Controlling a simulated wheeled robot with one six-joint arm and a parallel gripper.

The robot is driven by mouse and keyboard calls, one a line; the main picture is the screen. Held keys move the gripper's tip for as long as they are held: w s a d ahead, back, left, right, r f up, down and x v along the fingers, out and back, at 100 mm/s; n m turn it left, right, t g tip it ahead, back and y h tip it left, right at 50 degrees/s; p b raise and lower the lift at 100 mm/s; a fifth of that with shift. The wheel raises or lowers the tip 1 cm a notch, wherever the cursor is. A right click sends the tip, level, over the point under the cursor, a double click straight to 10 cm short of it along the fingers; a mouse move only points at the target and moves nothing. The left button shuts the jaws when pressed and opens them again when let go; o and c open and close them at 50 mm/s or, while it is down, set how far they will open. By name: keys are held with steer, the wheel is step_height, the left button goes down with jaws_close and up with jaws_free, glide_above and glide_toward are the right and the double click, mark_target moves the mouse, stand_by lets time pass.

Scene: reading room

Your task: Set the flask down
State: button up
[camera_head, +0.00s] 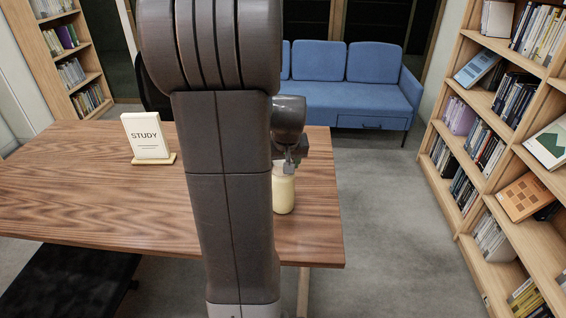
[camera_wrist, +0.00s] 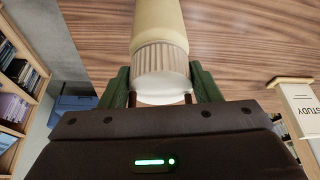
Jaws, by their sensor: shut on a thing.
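The flask (camera_head: 284,192) is pale yellow and upright at the right part of the wooden table (camera_head: 95,200). My arm hides its left side in the head view. In the wrist view the flask (camera_wrist: 158,25) runs up out of the frame, with its ribbed lid (camera_wrist: 160,62) between the two green fingers. My gripper (camera_wrist: 160,88) is shut on the flask at the lid end. In the head view my gripper (camera_head: 291,160) is just above the flask. I cannot tell whether the flask's base touches the table.
A STUDY sign (camera_head: 147,137) stands on the table, left of my arm. A blue sofa (camera_head: 350,85) is behind the table. A bookshelf (camera_head: 500,140) stands at the right, with open floor between it and the table. The table's left part is clear.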

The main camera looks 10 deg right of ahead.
steer(key=shift+f, duration=0.2)
steer(key=o, duration=1.5)
steer(key=shift+r, duration=0.1)
steer(key=shift+r, duration=0.45)
steer(key=p+v, duration=0.1)
steer(key=v, duration=1)
steer(key=shift+s+r, duration=0.15)
